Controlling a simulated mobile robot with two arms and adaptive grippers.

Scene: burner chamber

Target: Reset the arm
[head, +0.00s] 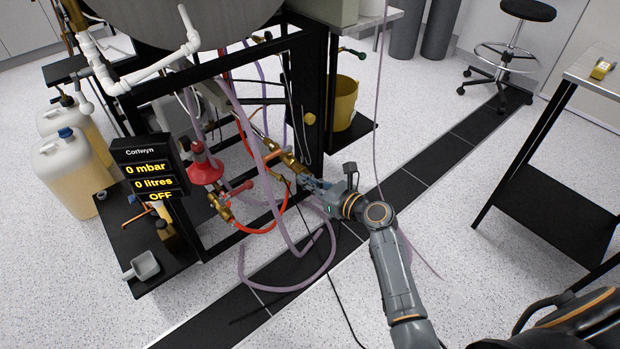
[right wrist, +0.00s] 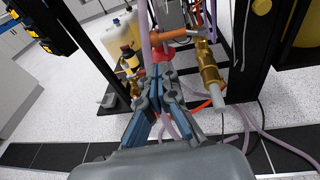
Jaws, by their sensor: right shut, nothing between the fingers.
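My right arm reaches in from the bottom of the head view. Its gripper (head: 308,183) is beside the brass valve and pipe fittings (head: 284,160) at the front of the black-framed rig. In the right wrist view the gripper's blue-grey fingers (right wrist: 160,78) are together, with nothing held. A brass valve (right wrist: 207,68) with a pale grey pipe end is just right of the fingers there, and a copper-coloured bar (right wrist: 166,36) lies beyond the tips. I cannot tell if the fingers touch anything. My left gripper is in neither view.
Purple hoses (head: 298,245) loop on the floor near my right arm. A red conical part (head: 205,164) and a black display (head: 150,168) stand left. A yellow bucket (head: 343,103) is behind, a black-legged table (head: 548,195) at right.

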